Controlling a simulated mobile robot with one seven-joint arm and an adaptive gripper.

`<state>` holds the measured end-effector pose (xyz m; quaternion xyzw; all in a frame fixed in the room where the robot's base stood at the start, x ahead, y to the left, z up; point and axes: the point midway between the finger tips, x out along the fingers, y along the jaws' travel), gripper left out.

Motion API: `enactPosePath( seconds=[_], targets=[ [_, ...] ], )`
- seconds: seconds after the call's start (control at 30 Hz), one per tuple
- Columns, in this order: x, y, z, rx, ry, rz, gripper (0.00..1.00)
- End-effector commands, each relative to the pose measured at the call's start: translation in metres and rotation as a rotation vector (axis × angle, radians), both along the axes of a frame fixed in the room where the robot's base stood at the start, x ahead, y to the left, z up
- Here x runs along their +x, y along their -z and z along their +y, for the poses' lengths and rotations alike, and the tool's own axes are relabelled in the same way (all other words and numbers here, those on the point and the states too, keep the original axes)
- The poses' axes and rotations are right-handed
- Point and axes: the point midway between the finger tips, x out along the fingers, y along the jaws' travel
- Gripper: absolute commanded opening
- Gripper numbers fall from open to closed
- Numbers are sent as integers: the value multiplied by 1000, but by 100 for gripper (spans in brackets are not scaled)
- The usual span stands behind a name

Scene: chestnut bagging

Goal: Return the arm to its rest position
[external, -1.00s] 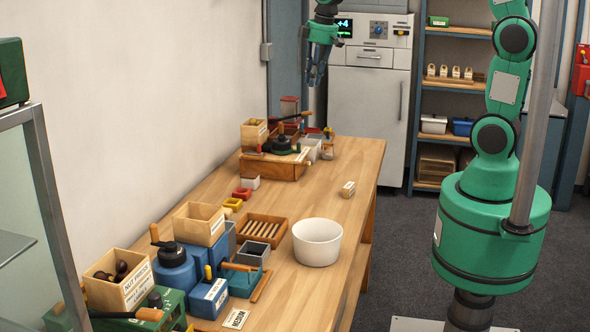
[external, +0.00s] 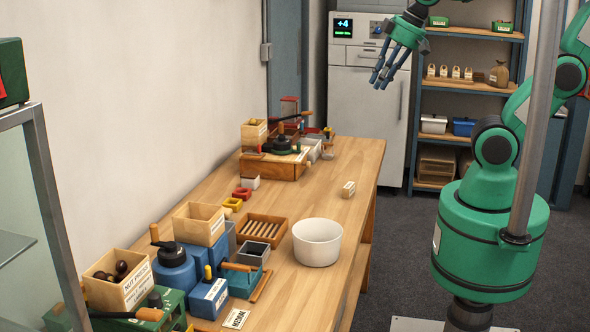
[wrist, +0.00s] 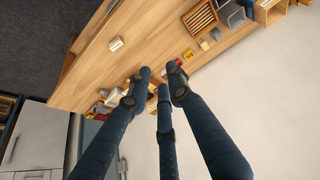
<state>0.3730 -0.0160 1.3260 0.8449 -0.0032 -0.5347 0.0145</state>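My gripper (external: 384,76) hangs high in front of the grey cabinet, beyond the far right of the workbench, with its fingers pointing down and to the left. In the wrist view the dark blue fingers (wrist: 160,82) are spread apart with nothing between them. My green arm stands at the right of the external view, with its elbow bent; its upper part runs out of the picture.
The wooden workbench (external: 350,200) carries a white bowl (external: 317,243), a small labelled block (external: 349,189) and several boxes and presses. The grey cabinet (external: 362,130) and a shelf with a brown sack (external: 499,74) stand behind. The floor between bench and arm is clear.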

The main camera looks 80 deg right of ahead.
Motion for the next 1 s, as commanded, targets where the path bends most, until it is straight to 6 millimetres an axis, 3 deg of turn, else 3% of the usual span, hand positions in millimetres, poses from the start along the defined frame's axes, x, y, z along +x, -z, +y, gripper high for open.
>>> enactPosePath(
  seconds=[0.1,0.3,1.0],
  targets=[
    [-23,8,9,13,2,-26,20],
    [-43,16,16,26,8,-48,20],
    [-45,18,17,28,10,-49,20]
  ],
)
